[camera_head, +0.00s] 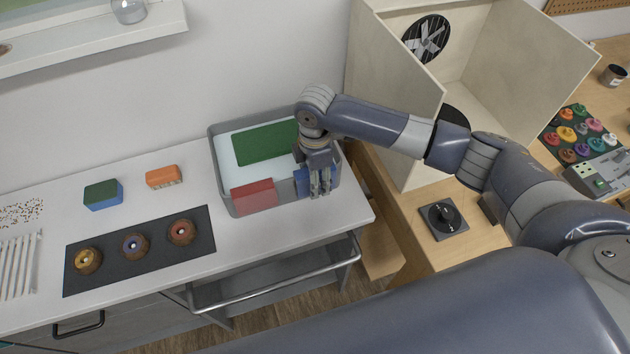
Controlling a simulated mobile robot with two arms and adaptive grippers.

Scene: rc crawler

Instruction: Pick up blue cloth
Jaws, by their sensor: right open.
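The blue cloth (301,183) is at the front right of a grey tray (221,180) on the white counter, next to the red cloth (253,196). My right gripper (320,191) points down over the front right part of the tray, right at the blue cloth. It is open, with its fingers partly covering the cloth. I cannot tell whether the fingers touch it. My left gripper is not in view.
A green cloth (264,143) lies at the back of the tray. To the left are a dark mat (107,262) with several round pieces, a green and blue sponge (103,195) and an orange brush (164,176). A pale wooden booth (400,90) stands right of the tray.

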